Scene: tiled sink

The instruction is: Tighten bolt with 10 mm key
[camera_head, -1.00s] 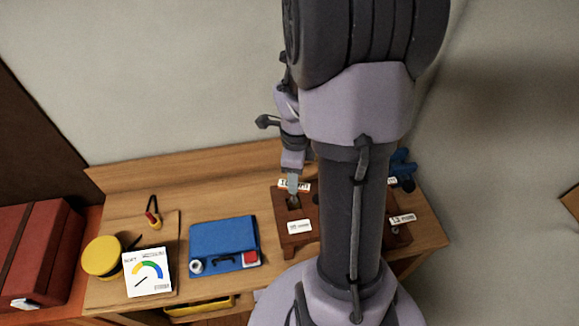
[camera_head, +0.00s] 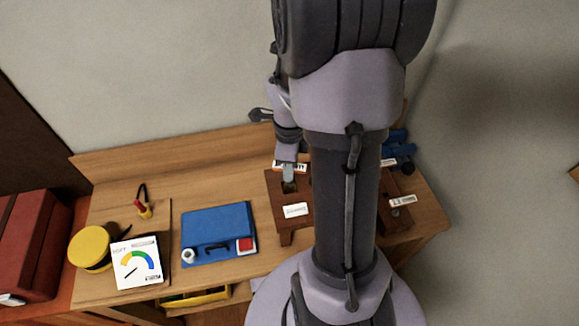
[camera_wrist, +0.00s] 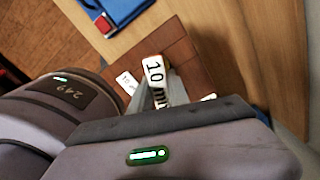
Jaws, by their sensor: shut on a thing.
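A dark wooden block (camera_head: 302,217) stands on the workbench, partly behind my arm. My gripper points down at the block's back part. In the wrist view, my gripper (camera_wrist: 166,92) is shut beside a white tag reading 10 mm (camera_wrist: 155,70), over the brown block (camera_wrist: 190,62). The 10 mm key itself, apart from this tag, is hard to make out between the fingers. I cannot pick out the bolt.
A second wooden block with a 13 mm label (camera_head: 402,201) and a blue tool (camera_head: 398,150) stand to the right. A blue case (camera_head: 217,233), a gauge card (camera_head: 137,263), a yellow tin (camera_head: 90,247) and a red-handled tool (camera_head: 144,206) lie to the left.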

